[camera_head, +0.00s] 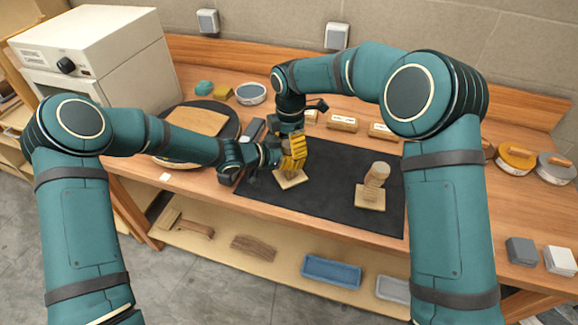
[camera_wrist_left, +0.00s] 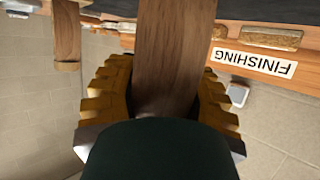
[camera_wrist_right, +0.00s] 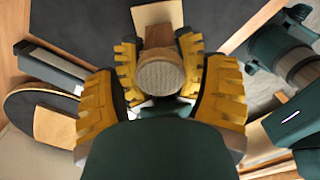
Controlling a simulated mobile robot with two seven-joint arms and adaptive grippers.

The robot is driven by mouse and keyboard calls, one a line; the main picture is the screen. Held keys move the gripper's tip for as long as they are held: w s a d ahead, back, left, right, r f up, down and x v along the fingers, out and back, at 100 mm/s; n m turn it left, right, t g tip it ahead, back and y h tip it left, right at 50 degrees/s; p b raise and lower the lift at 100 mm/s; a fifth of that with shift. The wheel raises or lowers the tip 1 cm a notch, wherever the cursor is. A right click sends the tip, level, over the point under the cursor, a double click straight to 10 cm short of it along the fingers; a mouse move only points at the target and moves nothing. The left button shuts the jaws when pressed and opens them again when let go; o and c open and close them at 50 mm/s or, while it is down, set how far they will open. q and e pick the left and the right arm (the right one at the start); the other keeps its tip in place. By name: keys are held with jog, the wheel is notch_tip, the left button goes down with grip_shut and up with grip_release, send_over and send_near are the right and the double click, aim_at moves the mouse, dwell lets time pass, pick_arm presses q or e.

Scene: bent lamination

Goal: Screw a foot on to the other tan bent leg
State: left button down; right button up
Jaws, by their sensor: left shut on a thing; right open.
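A tan bent leg with a square tan plate (camera_head: 291,180) stands on the dark mat. My left gripper (camera_wrist_left: 163,95) is shut on its wooden shaft (camera_wrist_left: 168,45), reaching in from the left. A round foot with a textured grey-tan face (camera_wrist_right: 160,77) sits at the leg's top end. My right gripper (camera_head: 295,150) points down from above, open, its yellow fingers on both sides of the foot. Whether they touch it, and how the foot is seated, I cannot tell. Another tan leg (camera_head: 370,197) stands on the mat to the right, with a round piece (camera_head: 378,170) on top.
The dark mat (camera_head: 325,205) is clear between the legs. A dark round plate with a wooden board (camera_head: 198,120) lies at left, beside a white oven (camera_head: 105,55). Round tins (camera_head: 515,158) and small blocks stand at right. A blue tray (camera_head: 331,271) is on the lower shelf.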

jog(key=shift+f, duration=0.1)
jog(key=c, duration=1.3)
jog(key=o, duration=1.3)
jog(key=shift+r, duration=2.3)
jog(key=o, duration=0.5)
jog(key=shift+c, duration=0.2)
